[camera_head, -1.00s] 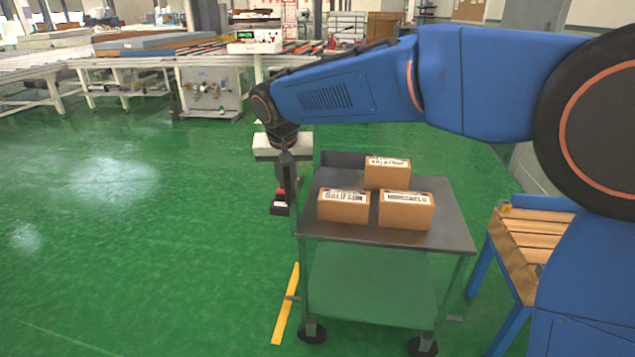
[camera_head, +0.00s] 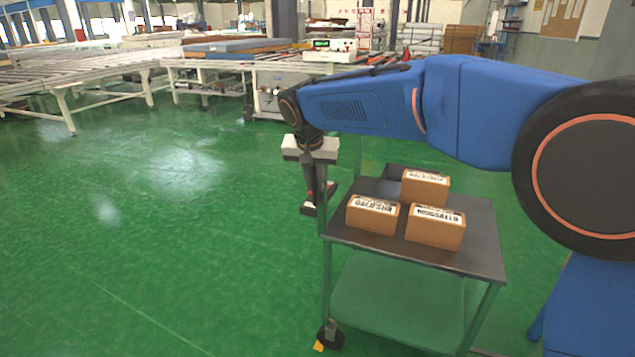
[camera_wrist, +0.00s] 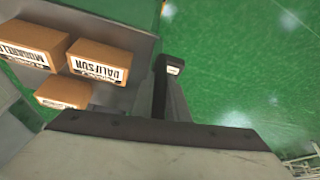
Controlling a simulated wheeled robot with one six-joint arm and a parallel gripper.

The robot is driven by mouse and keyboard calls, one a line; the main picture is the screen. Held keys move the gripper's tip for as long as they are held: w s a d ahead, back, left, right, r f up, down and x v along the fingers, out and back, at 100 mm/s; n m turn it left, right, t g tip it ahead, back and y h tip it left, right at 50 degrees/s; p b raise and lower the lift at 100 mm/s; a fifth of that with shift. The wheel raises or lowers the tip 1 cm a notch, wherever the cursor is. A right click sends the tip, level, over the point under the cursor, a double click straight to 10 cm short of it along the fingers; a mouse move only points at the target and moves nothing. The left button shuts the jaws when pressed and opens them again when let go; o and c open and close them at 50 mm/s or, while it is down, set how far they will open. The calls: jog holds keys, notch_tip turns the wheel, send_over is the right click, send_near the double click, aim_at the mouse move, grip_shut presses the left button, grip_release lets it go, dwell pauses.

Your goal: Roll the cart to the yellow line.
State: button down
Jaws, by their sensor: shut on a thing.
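The cart (camera_head: 470,253) has a dark top, green posts and a green lower shelf. Three brown boxes with white labels stand on its top. My gripper (camera_head: 318,200) points down at the cart's left edge and is shut on the cart's frame there; the exact grip is partly hidden. In the wrist view a dark finger (camera_wrist: 167,75) stands beside the cart top. A small yellow patch (camera_head: 318,346) shows at the front left wheel (camera_head: 330,337), touching or just beside it. It looks like part of the yellow line; the rest is hidden or out of frame.
The green floor (camera_head: 150,250) left of the cart is clear. White roller conveyors (camera_head: 110,85) and a machine with a control box (camera_head: 330,50) stand at the back. A wall with a notice board (camera_head: 565,20) is at the back right.

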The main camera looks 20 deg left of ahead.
jog(key=shift+a+r, duration=0.15)
jog(key=shift+a, duration=0.1)
jog(key=c, duration=1.7)
grip_release()
jog(key=shift+a, duration=0.1)
jog(key=v, duration=1.7)
jog(key=shift+s+r, duration=0.1)
